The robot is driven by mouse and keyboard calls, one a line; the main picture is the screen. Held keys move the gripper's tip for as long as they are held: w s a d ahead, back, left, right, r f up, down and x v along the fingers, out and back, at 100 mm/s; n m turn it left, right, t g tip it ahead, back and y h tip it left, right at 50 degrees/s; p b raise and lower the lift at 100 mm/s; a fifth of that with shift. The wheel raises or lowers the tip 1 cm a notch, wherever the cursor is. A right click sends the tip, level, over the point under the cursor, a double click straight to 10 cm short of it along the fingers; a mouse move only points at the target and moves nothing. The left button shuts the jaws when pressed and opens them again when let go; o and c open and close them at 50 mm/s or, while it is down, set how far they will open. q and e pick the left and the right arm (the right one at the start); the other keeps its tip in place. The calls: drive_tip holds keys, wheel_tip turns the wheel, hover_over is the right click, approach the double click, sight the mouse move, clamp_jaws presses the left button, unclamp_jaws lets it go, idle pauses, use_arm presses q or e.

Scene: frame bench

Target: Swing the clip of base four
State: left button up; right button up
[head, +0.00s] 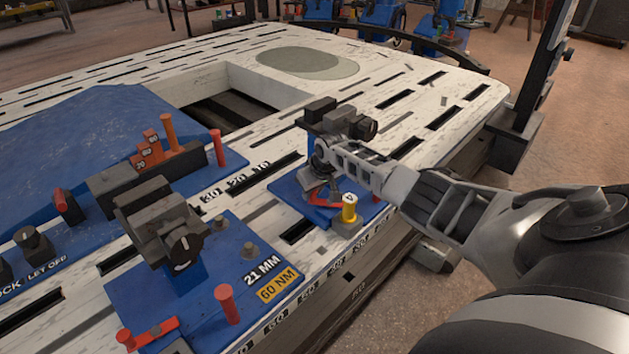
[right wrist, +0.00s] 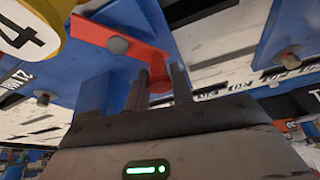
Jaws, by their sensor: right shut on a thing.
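Base four is a blue plate (head: 287,194) near the bench's right edge, with a dark clamp head (head: 345,119) on a blue post. A yellow marker (head: 350,208) numbered 4 stands at its front corner; it also fills the upper left of the right wrist view (right wrist: 25,32). The red clip (head: 318,199) lies low beside the post. In the right wrist view, the clip (right wrist: 140,50) runs from a grey pivot to a red upright end. My right gripper (right wrist: 159,88) has its fingers on both sides of that end, shut on it. My left gripper is not in view.
A second blue base (head: 210,300) marked 21 MM and 60 NM stands at left, with a dark clamp and red pegs. A row of dark and orange blocks (head: 150,155) lies behind it. The slotted bench top (head: 410,95) is mostly clear behind base four.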

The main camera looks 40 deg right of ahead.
drive_tip(key=n, duration=0.1)
drive_tip(key=n+y, duration=0.1)
drive_tip(key=n, duration=0.1)
drive_tip(key=shift+s+a, duration=0.4)
clamp_jaws()
drive_tip(key=n, duration=0.1)
drive_tip(key=s+n+y, duration=0.1)
drive_tip(key=shift+a+f+n+b, duration=0.1)
drive_tip(key=shift+a+n+b, duration=0.2)
drive_tip(key=shift+s+n, duration=0.15)
drive_tip(key=shift+n, duration=0.25)
drive_tip(key=shift+s+a+n+y+b, duration=0.1)
drive_tip(key=shift+s+n+y+b, duration=0.25)
drive_tip(key=shift+n, duration=0.35)
drive_tip(key=shift+s+a+n+g+y+b, duration=0.15)
drive_tip(key=shift+n+g+y+b, duration=0.2)
drive_tip(key=shift+n, duration=0.25)
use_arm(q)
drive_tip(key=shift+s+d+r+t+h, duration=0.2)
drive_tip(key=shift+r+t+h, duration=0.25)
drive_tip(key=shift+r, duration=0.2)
use_arm(e)
unclamp_jaws()
drive_tip(key=shift+s+n, duration=0.1)
drive_tip(key=shift+n, duration=0.2)
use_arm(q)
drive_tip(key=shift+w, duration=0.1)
use_arm(e)
clamp_jaws()
